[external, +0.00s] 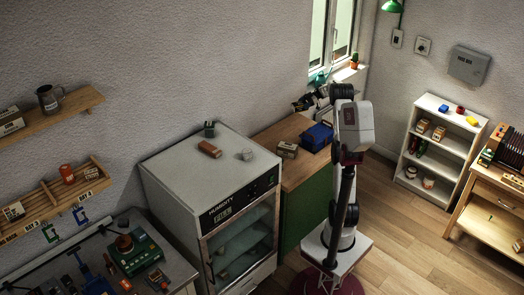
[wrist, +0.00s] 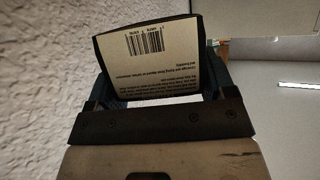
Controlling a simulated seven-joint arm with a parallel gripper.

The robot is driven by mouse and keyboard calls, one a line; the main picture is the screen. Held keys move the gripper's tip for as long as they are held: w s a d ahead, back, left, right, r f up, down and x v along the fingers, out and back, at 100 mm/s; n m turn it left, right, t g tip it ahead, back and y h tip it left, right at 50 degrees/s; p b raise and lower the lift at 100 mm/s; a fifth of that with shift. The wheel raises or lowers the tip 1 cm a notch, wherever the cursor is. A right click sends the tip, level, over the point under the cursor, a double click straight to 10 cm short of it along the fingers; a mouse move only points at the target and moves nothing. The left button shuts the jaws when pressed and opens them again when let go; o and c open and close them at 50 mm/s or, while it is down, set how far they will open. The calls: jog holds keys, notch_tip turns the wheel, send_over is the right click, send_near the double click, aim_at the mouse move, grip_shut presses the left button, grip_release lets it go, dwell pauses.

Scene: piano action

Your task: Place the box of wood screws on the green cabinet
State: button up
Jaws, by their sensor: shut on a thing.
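My gripper (wrist: 155,88) is shut on a cream box with dark edges (wrist: 155,60), which sits between its two fingers. The box shows a barcode and small print; no product name is readable, so I cannot tell whether it is the wood screws. In the external view my gripper (external: 304,101) is near the wall left of the window, above the back of the green cabinet (external: 306,212); the held box is too small to make out there. The cabinet has a wooden top (external: 276,138).
A small tan carton (external: 288,150) and a blue case (external: 317,136) stand on the cabinet top, with bare wood behind the carton. The white humidity cabinet (external: 208,165) stands left, with small items on top. The wall and window (external: 332,40) are close to my gripper.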

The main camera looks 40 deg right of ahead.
jog(key=shift+f, duration=2.95)
jog(key=shift+f, duration=1.85)
jog(key=shift+f, duration=0.6)
jog(key=o, duration=1.2)
jog(key=shift+f, duration=0.1)
jog(key=shift+o, duration=0.2)
jog(key=shift+d+r, duration=0.1)
jog(key=shift+r, duration=0.6)
jog(key=v, duration=1.2)
jog(key=shift+s+f, duration=0.1)
